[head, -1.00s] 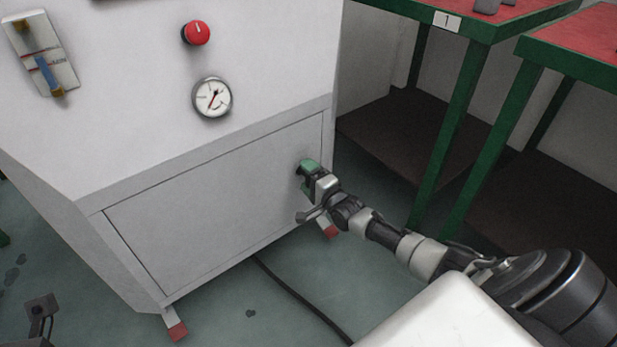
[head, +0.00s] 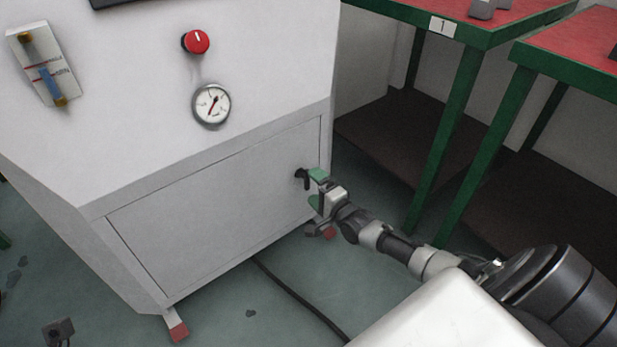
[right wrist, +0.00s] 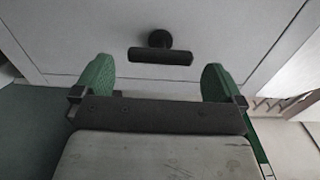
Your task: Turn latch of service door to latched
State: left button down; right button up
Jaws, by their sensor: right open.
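The service door (head: 210,215) is the grey lower panel of the white cabinet and appears closed. Its black latch (head: 306,181) is near the panel's right edge, with the bar roughly upright in the head view. The right wrist view shows the latch (right wrist: 160,55) as a bar across a round pivot. My right gripper (head: 315,189) is open with green fingers, in front of the latch and apart from it. In the right wrist view the bar lies beyond and between the fingertips (right wrist: 158,80).
A red knob (head: 195,41), a gauge (head: 211,104) and a level indicator (head: 43,66) are on the cabinet above the door. Green-framed tables (head: 455,120) with red tops stand at right. A black cable (head: 295,297) lies on the floor.

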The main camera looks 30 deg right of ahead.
jog(key=s+p, duration=0.2)
jog(key=s, duration=0.4)
jog(key=shift+s+d, duration=0.3)
jog(key=shift+s, duration=0.05)
